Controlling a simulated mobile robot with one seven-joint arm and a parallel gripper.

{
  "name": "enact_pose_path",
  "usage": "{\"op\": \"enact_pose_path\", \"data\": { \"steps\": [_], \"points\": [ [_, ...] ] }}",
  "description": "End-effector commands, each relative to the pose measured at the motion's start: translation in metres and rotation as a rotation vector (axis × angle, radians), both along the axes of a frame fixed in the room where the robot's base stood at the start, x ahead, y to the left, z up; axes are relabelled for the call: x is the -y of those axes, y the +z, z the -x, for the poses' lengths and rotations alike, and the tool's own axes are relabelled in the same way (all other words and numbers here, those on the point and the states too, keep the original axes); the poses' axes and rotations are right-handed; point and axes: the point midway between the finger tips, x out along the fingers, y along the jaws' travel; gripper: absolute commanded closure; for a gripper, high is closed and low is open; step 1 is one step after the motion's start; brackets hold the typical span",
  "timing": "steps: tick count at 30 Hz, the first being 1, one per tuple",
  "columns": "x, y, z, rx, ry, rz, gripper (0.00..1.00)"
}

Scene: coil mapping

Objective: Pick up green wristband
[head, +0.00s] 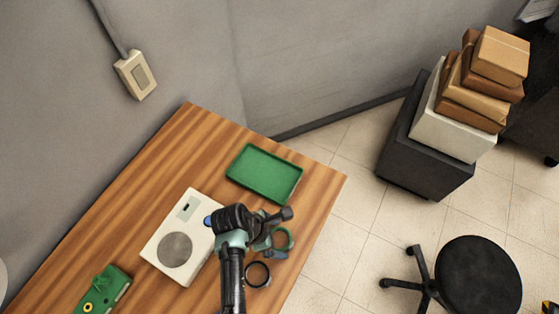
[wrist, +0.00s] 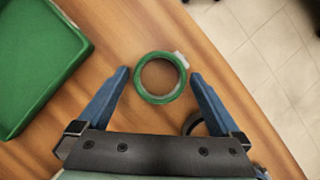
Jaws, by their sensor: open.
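The green wristband (wrist: 138,89) is a ring lying on the wooden table, with a small pale tab at its upper right. In the wrist view it sits between and slightly ahead of the two blue fingertips of my gripper (wrist: 159,75). The gripper is open and empty, with a finger on each side of the ring and visible gaps. In the head view the green wristband (head: 290,238) shows at the right of my gripper (head: 266,246), partly hidden by the arm.
A green tray (head: 265,174) lies behind the wristband. A black ring (head: 258,274) lies close by, partly hidden behind the right finger in the wrist view. A white device (head: 180,236) with a round grey disc and a green object (head: 103,291) are at left. The table edge is close at right.

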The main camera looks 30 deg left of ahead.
Motion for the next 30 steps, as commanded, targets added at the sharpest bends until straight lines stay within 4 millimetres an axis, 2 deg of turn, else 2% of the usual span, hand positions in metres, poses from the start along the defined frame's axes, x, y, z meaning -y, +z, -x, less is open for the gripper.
{"op": "enact_pose_path", "data": {
  "steps": [1, 12, 13, 23, 26, 30],
  "points": [
    [0.0, 0.0, 0.0, 0.0, 0.0, 0.0, 0.02],
    [0.0, 0.0, 0.0, 0.0, 0.0, 0.0, 0.68],
    [0.0, 0.0, 0.0, 0.0, 0.0, 0.0, 0.72],
    [0.0, 0.005, 0.0, 0.001, 0.0, 0.0, 0.72],
    [-0.001, 0.013, 0.0, 0.001, 0.0, 0.0, 0.72],
    [-0.001, 0.033, -0.001, 0.004, 0.001, -0.002, 0.72]
  ]
}}
